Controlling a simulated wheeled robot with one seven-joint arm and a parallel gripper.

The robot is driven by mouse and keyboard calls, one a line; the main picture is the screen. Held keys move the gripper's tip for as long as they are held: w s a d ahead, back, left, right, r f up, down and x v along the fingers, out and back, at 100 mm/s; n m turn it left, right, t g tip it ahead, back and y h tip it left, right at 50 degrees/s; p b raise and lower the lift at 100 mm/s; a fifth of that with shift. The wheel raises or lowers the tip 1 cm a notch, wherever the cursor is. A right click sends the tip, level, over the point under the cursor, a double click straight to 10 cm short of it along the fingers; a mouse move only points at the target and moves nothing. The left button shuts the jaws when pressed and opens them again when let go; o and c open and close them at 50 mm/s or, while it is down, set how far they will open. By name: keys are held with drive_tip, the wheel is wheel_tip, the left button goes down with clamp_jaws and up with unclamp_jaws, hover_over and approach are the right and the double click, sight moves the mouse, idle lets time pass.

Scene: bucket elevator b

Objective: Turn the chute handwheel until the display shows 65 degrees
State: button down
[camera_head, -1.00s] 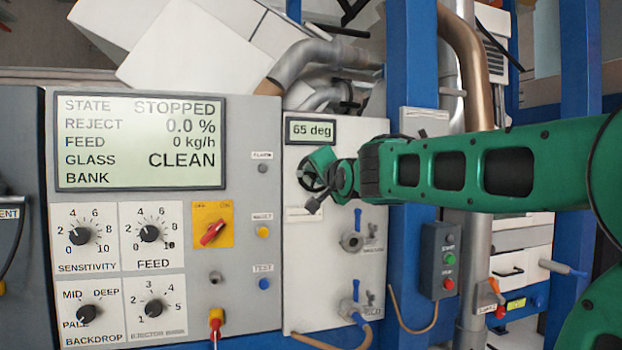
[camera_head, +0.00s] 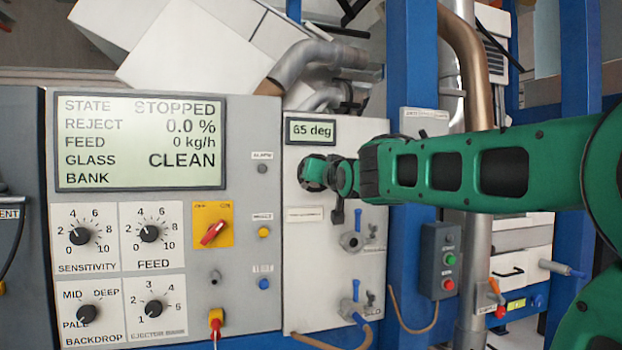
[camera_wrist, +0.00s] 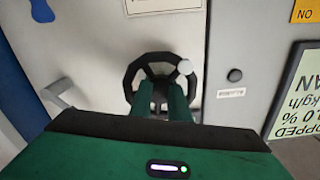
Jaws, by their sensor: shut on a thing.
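The chute handwheel (camera_wrist: 160,66) is a black spoked wheel with a pale knob on its rim, on the light grey panel. In the head view my gripper (camera_head: 314,173) comes in from the right. The small display (camera_head: 311,131) above it reads 65 deg.
A large screen (camera_head: 140,142) at left reads STOPPED and 0 kg/h. Several knobs and a red switch (camera_head: 213,233) sit below and beside it. Blue-handled valves (camera_head: 353,241) are under the wheel.

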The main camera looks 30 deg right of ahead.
drive_tip(key=shift+w+a+f+n, duration=0.15)
drive_tip(key=shift+f+n, duration=0.15)
drive_tip(key=shift+f, duration=0.15)
drive_tip(key=c, duration=2)
unclamp_jaws()
drive_tip(key=shift+r, duration=0.2)
drive_tip(key=shift+r, duration=0.1)
drive_tip(key=v, duration=1)
drive_tip(key=shift+s, duration=0.4)
